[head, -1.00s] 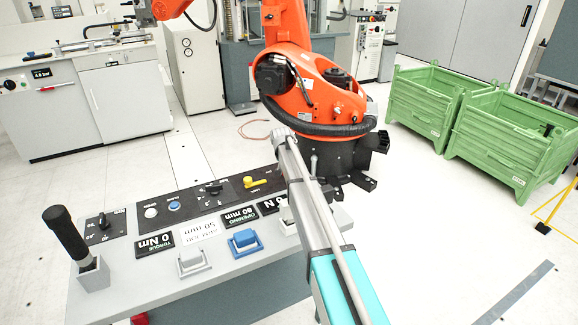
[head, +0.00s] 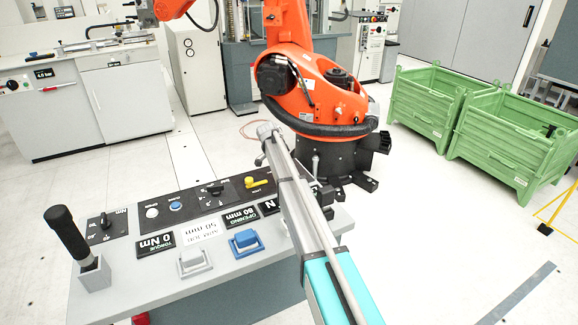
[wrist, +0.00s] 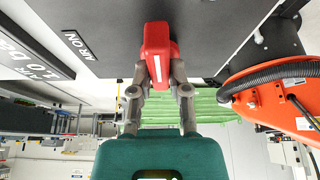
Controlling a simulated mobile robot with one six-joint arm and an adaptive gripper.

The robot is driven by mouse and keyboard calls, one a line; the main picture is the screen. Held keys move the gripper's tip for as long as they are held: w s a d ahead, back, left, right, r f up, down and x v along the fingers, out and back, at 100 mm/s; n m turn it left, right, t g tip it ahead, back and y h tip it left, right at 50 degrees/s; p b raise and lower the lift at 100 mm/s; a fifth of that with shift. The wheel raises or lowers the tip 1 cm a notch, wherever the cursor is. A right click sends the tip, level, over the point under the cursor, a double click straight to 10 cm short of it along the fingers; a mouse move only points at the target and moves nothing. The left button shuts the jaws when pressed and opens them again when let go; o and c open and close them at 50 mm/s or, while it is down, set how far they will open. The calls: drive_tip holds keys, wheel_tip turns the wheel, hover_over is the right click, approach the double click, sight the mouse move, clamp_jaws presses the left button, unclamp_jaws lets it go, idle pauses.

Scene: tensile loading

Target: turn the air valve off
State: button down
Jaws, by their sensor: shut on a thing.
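The air valve's red handle (wrist: 157,38) shows in the wrist view, standing out from a dark panel with a pale strip on its face. My gripper (wrist: 158,86) is shut on it, with one grey finger on each side of its lower part. A label (wrist: 78,45) to the left on the panel reads "AIR ON". A black readout (wrist: 35,55) beside it ends in what looks like "bar" and is cut off. In the head view my own arm covers the right part of the console, and I cannot make out the gripper or this handle there.
The grey console (head: 225,275) carries a black stick (head: 70,236), a blue button (head: 245,240) and a yellow lever (head: 257,182). An orange robot (head: 310,85) stands close behind it and shows at right in the wrist view. Green crates (head: 430,105) stand at right.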

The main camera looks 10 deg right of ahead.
drive_tip(key=shift+w+a+m, duration=0.4)
drive_tip(key=shift+m, duration=0.1)
drive_tip(key=c, duration=0.6)
unclamp_jaws()
drive_tip(key=shift+c, duration=0.2)
drive_tip(key=shift+o, duration=0.2)
drive_tip(key=shift+s+d, duration=0.1)
drive_tip(key=shift+s+d, duration=0.1)
